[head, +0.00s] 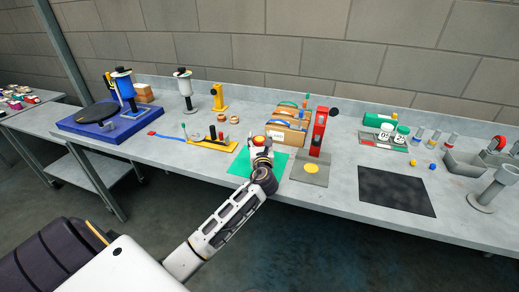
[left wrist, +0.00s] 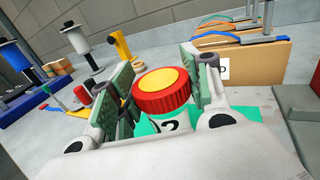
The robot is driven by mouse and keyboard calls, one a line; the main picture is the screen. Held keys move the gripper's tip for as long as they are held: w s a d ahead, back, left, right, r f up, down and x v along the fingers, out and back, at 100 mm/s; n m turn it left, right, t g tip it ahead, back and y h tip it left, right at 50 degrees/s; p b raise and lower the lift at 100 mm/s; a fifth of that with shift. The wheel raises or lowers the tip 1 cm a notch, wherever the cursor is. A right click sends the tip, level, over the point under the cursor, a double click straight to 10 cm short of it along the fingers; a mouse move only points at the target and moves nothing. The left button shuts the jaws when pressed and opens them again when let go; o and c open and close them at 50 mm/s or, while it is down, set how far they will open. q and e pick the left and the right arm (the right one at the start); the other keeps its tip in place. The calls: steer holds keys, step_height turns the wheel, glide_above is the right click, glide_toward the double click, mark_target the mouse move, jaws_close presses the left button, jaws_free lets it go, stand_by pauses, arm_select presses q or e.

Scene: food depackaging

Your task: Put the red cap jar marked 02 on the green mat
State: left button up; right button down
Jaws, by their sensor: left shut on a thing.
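The red cap jar (head: 260,140) has a yellow disc on its red lid and a white body. In the left wrist view the jar (left wrist: 163,92) shows a dark "2" on its label; the rest of the marking is hidden. My left gripper (head: 261,147) is shut on the jar, with one finger on each side, and holds it roughly upright. The green mat (head: 242,163) lies under and around the gripper, near the table's front edge; it also shows in the left wrist view (left wrist: 242,112). Whether the jar's base touches the mat is hidden. My right gripper is not in view.
A red press (head: 319,130) on a grey base stands just right of the mat. A cardboard box (head: 285,133) is behind it, and a yellow tray (head: 217,145) lies to the left. A black mat (head: 395,191) and white jars with green caps (head: 402,131) are further right.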

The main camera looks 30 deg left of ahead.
arm_select(q)
steer(key=shift+f, duration=0.1)
steer(key=shift+f, duration=1.75)
steer(key=shift+f, duration=0.1)
steer(key=o, duration=1.1)
steer(key=shift+b+v, duration=0.7)
steer(key=shift+v, duration=5.4)
steer(key=shift+w, duration=0.1)
